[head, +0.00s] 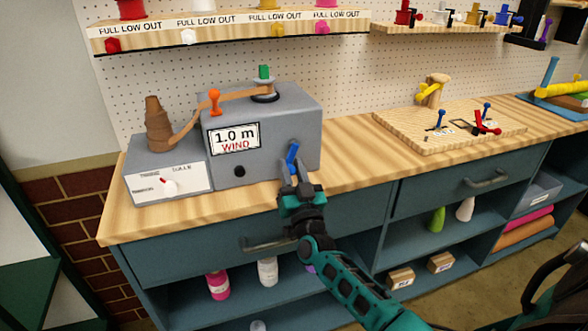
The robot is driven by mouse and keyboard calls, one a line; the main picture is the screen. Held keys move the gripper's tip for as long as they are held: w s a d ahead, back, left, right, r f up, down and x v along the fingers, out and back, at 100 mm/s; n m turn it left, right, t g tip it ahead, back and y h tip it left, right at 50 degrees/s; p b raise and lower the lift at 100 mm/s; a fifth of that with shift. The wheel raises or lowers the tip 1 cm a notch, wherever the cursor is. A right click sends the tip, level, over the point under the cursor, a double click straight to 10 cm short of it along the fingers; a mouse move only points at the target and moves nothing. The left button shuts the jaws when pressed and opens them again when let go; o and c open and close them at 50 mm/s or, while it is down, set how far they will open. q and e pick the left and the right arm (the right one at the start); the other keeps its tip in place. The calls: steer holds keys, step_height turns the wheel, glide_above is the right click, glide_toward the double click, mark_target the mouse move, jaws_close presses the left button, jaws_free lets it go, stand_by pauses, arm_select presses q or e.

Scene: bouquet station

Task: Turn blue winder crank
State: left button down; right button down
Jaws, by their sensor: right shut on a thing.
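The grey winder (267,122) stands on the wooden bench and bears a sign reading 1.0 m WIND. Its blue crank handle (292,153) sticks out at the right of its front face. My right gripper (292,170) is at the crank, with its fingers shut on the blue handle. The fingers hide the lower part of the handle. A brown ribbon runs from the spool (157,125) at the left, past an orange knob (214,97), to the winder's top under a green knob (263,72). My left gripper is not in view.
A grey box with a dial (169,187) stands left of the winder. A wooden board (450,128) with blue and red levers lies further right on the bench (355,160). Drawer handles (268,243) and open shelves are below. Labelled shelves with spools hang above.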

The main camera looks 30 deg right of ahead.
steer(key=shift+w+a+r, duration=0.1)
steer(key=shift+a+r, duration=0.05)
steer(key=shift+a, duration=0.2)
steer(key=c, duration=0.9)
jaws_free()
steer(key=shift+a+r, duration=0.1)
steer(key=shift+c, duration=0.2)
steer(key=shift+s+f, duration=0.3)
steer(key=shift+s, duration=0.05)
steer(key=v, duration=1.2)
steer(key=shift+s, duration=0.1)
